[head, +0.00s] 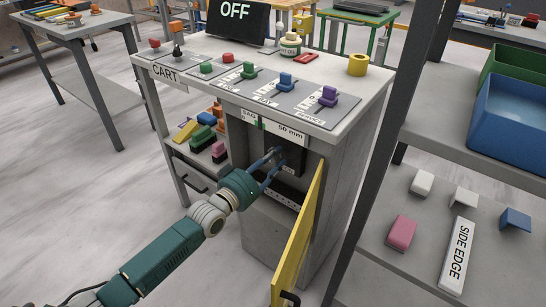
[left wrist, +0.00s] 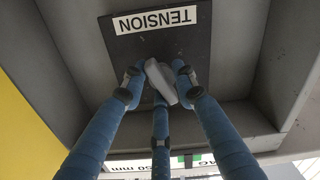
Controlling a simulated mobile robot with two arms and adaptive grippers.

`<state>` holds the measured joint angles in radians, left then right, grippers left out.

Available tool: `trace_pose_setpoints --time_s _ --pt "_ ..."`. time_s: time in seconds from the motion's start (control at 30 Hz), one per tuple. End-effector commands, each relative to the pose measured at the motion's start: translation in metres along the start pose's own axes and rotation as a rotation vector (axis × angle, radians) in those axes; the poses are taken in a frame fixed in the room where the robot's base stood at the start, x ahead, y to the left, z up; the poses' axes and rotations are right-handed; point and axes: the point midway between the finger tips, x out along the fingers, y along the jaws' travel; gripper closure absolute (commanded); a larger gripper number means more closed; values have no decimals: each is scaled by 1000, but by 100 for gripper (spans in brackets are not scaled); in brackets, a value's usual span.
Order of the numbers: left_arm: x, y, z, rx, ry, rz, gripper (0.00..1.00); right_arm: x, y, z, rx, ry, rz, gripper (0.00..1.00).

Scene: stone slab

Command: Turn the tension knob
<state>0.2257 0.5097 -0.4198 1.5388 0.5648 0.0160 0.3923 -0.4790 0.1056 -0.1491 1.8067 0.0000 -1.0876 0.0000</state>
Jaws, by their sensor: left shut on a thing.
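The grey tension knob (left wrist: 161,82) sits on a dark plate (left wrist: 150,44) inside the cart's open compartment. The plate has a white TENSION label (left wrist: 155,20), upside down in the left wrist view. My left gripper (head: 274,167) reaches into the compartment from the front left. In the left wrist view its blue fingers (left wrist: 158,80) are closed around the knob and partly cover it. In the head view the dark plate (head: 287,150) shows behind the fingers, and the knob is mostly hidden by them. My right gripper is in neither view.
The yellow door (head: 300,232) stands open at the right of the compartment. A SAG 50 mm strip (head: 276,128) with a green marker is above the opening. Several colored knobs stand on the cart top (head: 345,98). A shelf rack (head: 430,150) is close on the right.

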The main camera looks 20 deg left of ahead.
Motion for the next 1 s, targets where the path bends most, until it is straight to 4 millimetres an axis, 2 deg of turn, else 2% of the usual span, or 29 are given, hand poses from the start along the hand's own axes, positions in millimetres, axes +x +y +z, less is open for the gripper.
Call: trace_pose_setpoints --time_s 0.03,0.3,0.73,0.77,0.8,1.0 --pt "2 6 -6 17 13 10 98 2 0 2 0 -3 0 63" --pt "2 6 -4 74 11 11 98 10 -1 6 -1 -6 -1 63" --pt "1 7 -2 78 9 12 98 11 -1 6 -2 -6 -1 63" --pt "1 7 -2 78 9 12 66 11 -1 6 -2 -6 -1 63" --pt "1 7 -2 78 9 12 62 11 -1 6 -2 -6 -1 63" --pt "1 5 -1 79 6 8 62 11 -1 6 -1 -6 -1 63"
